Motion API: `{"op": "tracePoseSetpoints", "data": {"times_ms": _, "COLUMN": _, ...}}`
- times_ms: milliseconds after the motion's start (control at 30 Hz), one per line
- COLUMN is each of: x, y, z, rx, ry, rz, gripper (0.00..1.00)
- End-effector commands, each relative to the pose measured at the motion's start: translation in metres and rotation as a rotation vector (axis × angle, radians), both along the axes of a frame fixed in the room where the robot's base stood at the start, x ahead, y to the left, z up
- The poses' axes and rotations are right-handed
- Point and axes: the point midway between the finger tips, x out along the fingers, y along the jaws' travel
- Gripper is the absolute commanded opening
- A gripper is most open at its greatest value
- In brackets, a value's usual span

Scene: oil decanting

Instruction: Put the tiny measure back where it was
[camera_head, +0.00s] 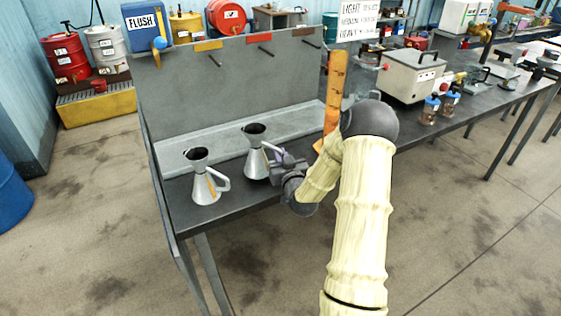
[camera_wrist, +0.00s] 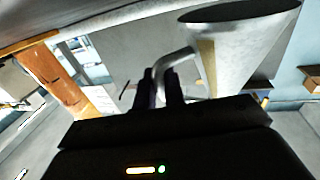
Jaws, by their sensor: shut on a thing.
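Two metal measures with funnel tops and side handles show in the head view. One measure (camera_head: 204,180), with an orange stripe, stands upright on the bench (camera_head: 236,206) at the left. The other measure (camera_head: 256,163) is just right of it and looks upright. My gripper (camera_head: 276,162) is shut on this right measure's handle. In the wrist view the handle runs between my fingers (camera_wrist: 162,92), and the held measure's wide funnel (camera_wrist: 238,45) fills the upper right. I cannot tell whether its base touches the bench. Nothing marks which measure is the tiny one.
A grey back panel (camera_head: 235,90) with several pegs under coloured labels stands behind the measures. A tall orange strip (camera_head: 335,92) rises close to my arm. A grey machine (camera_head: 412,76) and jars (camera_head: 430,110) stand farther right. The bench's left front is clear.

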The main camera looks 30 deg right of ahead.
Motion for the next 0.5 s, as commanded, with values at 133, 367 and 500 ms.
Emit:
{"op": "tracePoseSetpoints", "data": {"times_ms": 133, "x": 0.000, "y": 0.000, "z": -0.018, "rx": 0.001, "ry": 0.001, "rz": -0.001, "gripper": 0.00}}
{"op": "tracePoseSetpoints", "data": {"times_ms": 367, "x": 0.000, "y": 0.000, "z": -0.022, "rx": 0.000, "ry": -0.001, "rz": 0.000, "gripper": 0.00}}
{"op": "tracePoseSetpoints", "data": {"times_ms": 500, "x": 0.000, "y": 0.000, "z": -0.023, "rx": 0.000, "ry": -0.001, "rz": 0.000, "gripper": 0.00}}
